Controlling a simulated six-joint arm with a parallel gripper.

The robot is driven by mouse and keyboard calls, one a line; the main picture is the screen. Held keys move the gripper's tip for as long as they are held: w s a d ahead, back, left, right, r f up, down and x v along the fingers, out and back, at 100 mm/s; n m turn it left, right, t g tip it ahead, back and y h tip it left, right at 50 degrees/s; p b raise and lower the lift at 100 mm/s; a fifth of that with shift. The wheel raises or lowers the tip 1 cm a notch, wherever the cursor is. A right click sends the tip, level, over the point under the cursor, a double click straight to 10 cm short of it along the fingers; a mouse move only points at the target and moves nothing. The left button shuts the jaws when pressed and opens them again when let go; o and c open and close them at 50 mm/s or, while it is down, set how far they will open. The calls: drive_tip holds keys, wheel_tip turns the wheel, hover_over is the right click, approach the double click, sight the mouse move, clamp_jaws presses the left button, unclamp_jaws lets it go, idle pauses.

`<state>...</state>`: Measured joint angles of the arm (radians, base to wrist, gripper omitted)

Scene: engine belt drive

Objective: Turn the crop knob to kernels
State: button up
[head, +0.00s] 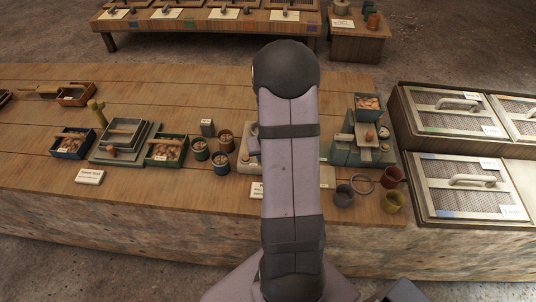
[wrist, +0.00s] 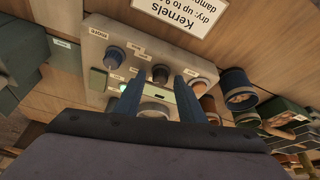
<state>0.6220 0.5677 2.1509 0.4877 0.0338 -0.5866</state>
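A small lit display and a round pale part show between the fingers. In the head view my arm hides most of the panel (head: 246,157).
A white card reading "Kernels" (wrist: 182,12) lies beside the panel. Cups with contents (wrist: 238,90) stand to the right in the wrist view. In the head view, a green machine (head: 345,152) and mugs (head: 391,203) stand right of my arm, with mesh-topped boxes (head: 428,206) beyond.

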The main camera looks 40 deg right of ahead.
drive_tip(key=p+v, duration=0.3)
drive_tip(key=v, duration=0.4)
drive_tip(key=shift+p, duration=0.4)
drive_tip(key=shift+r, duration=0.1)
drive_tip(key=s+a+m+g+y, duration=0.1)
drive_tip(key=s+a+g+y, duration=0.4)
drive_tip(key=s+a, duration=0.9)
drive_tip(key=w+a+r+n+t+h, duration=0.1)
drive_tip(key=w+a+r+n+h, duration=0.1)
drive_tip(key=a+r+n, duration=0.5)
drive_tip(key=a+r, duration=0.1)
drive_tip(key=a, duration=0.2)
